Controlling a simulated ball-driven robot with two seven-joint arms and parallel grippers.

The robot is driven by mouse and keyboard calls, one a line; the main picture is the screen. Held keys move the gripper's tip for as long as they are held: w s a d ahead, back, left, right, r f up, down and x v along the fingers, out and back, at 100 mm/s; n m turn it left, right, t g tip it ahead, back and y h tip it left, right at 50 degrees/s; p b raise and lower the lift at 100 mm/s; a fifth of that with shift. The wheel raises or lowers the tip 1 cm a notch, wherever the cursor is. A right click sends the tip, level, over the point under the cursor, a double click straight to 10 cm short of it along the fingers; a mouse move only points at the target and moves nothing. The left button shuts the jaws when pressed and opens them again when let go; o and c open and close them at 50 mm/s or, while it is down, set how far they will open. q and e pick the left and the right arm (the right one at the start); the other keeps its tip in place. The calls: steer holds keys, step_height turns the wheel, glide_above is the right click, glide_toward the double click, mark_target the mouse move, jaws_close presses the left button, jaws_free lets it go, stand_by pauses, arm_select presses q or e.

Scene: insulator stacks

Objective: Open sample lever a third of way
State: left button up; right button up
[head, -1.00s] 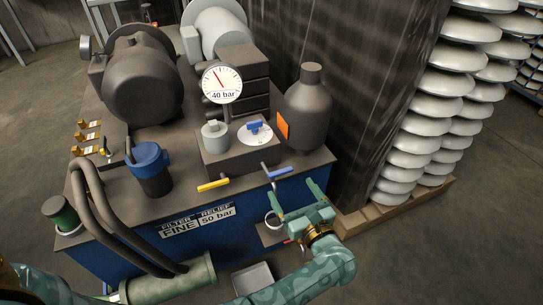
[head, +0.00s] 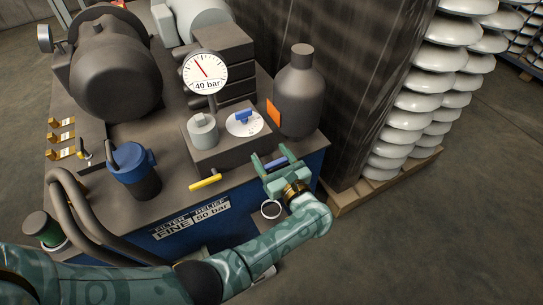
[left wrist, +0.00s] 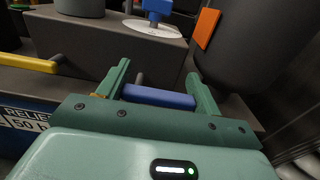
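A blue-handled lever (head: 275,163) sits at the front right edge of the machine top, above a small white cup (head: 271,209). No label on this lever is readable. My left gripper (head: 270,158) is at this lever, fingers open and pointing towards the machine. In the left wrist view the blue handle (left wrist: 158,97) lies crosswise between the two spread fingers, its ends close to them. I cannot tell whether they touch. My right gripper is not in view.
A yellow-handled lever (head: 205,181) is left of the blue one. A gauge (head: 205,72) reading "40 bar", a blue knob on a white dial (head: 241,126) and a dark bottle (head: 300,95) stand behind. White insulator stacks (head: 410,103) are at right.

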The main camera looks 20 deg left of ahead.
arm_select(q)
steer(key=shift+m+t+h, duration=0.4)
steer(key=shift+t, duration=0.1)
steer(key=m+t+h, duration=0.1)
steer(key=m+t+h+p, duration=0.1)
steer(key=m+t+h, duration=0.1)
steer(key=shift+s+d+r+h, duration=0.1)
steer(key=shift+s+d+h, duration=0.05)
steer(key=shift+d+h, duration=0.2)
steer(key=shift+d+m+t+h, duration=0.3)
steer(key=shift+m+t+h, duration=0.25)
steer(key=shift+h, duration=0.2)
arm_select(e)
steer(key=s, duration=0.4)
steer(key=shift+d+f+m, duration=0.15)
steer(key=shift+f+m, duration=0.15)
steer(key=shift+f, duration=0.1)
arm_select(q)
steer(key=o, duration=1)
